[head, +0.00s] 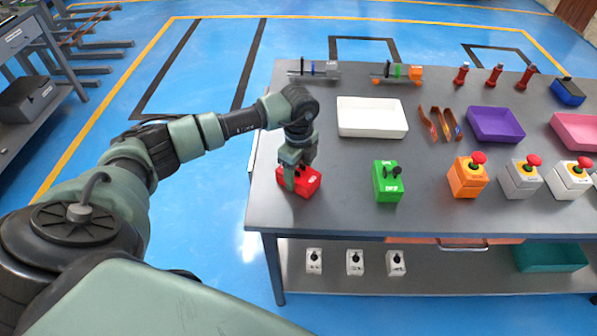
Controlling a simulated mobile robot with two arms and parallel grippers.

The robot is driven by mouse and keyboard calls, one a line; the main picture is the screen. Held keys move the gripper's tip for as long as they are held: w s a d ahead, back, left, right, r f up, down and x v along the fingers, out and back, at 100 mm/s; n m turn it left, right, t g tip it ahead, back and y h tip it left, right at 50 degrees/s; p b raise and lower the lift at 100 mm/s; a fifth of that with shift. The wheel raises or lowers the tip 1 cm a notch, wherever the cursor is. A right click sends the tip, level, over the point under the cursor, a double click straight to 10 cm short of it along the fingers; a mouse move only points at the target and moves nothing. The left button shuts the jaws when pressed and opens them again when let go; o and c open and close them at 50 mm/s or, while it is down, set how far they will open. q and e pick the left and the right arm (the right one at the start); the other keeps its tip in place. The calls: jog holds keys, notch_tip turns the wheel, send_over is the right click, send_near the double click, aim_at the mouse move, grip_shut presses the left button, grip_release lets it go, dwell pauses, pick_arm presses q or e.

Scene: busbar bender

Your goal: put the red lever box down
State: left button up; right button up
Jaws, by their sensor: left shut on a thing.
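The red lever box (309,184) is at the left front part of the grey table (345,215), close to its left edge. My left gripper (294,180) points down over it and is shut on it. The fingers hide part of the box's top and its lever. The box appears to be at the table top; I cannot tell whether it touches the surface. My right gripper is not in view.
A green lever box (387,181) stands to the right, with free table between. An orange button box (467,176) and grey ones stand further right. Behind are a white tray (371,118), copper pieces (440,124) and a purple tray (496,125).

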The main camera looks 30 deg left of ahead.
pick_arm(q)
jog(key=shift+f, duration=0.1)
jog(key=o, duration=1.7)
jog(key=shift+r, duration=0.55)
notch_tip(320, 180, up, 10)
jog(key=b, duration=0.3)
jog(key=shift+f, duration=0.15)
jog(key=shift+r, duration=0.75)
